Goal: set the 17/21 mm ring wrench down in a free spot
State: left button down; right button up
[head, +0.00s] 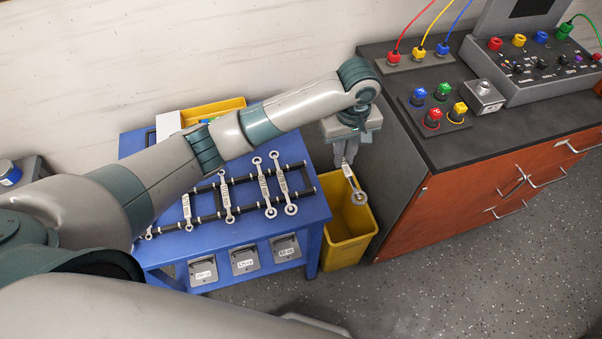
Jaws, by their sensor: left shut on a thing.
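My left gripper (345,160) points down at the right end of the blue cart and is shut on a ring wrench (353,186). The wrench hangs tilted from the jaws, its lower ring end in front of the yellow bin in this view. Its size marking is too small to read. Several other ring wrenches, such as one with a pale label (265,188), lie across a black rack (240,212) on the blue cart (318,208). My right gripper is not in view.
The yellow bin (347,247) stands on the floor between the cart and a wooden cabinet (460,205) with a dark top. Coloured plugs (433,118) and a control box stand on that top. A yellow tray (215,110) is at the cart's back. The dark top's front part looks clear.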

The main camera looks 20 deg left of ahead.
pick_arm(q)
jog(key=a+f+p, duration=0.1)
jog(key=a+f, duration=0.1)
jog(key=a, duration=0.1)
jog(key=a+f+p, duration=0.1)
jog(key=a+f, duration=0.1)
jog(key=a, duration=0.2)
jog(key=a+f+p, duration=0.1)
jog(key=a+f, duration=0.1)
jog(key=a, duration=0.2)
jog(key=shift+a+f, duration=0.1)
jog(key=shift+f, duration=0.15)
jog(key=shift+a+f, duration=0.1)
jog(key=shift+f, duration=0.05)
notch_tip(320, 180, down, 3)
jog(key=shift+f+p, duration=0.15)
jog(key=shift+p, duration=0.75)
jog(key=shift+f, duration=0.3)
